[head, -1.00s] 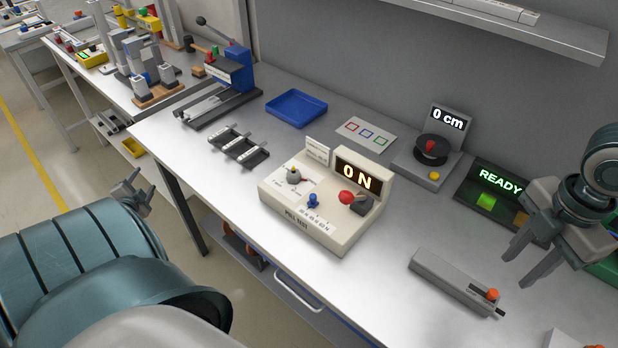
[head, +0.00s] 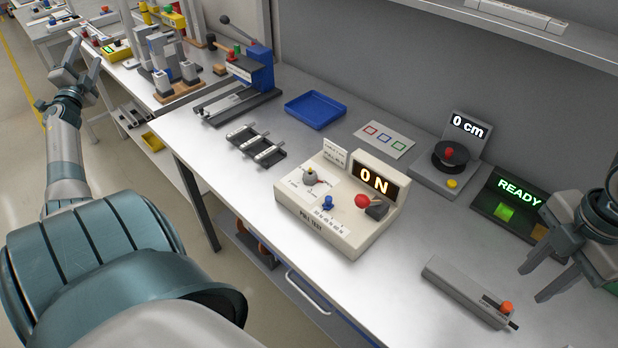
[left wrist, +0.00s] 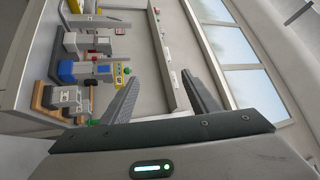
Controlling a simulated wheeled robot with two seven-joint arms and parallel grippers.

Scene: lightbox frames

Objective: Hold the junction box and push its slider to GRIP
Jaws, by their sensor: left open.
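A long grey box (head: 460,288) with an orange knob (head: 506,307) near its right end lies on the bench at the lower right; it looks like the junction box with its slider. Its small lettering is unreadable. My right gripper (head: 532,283) hangs just above and right of the box, fingers apart, empty and not touching it. My left gripper (head: 87,50) is open and empty at the far upper left, away from the box. Its spread fingers also show in the left wrist view (left wrist: 165,92), with nothing between them.
A cream pull-test unit (head: 335,225) reading 0 N stands left of the box. Behind are a dial unit (head: 425,180) reading 0 cm and a dark READY panel (head: 490,210). A blue tray (head: 316,122) and a clip rack (head: 256,144) lie further left. The bench around the grey box is clear.

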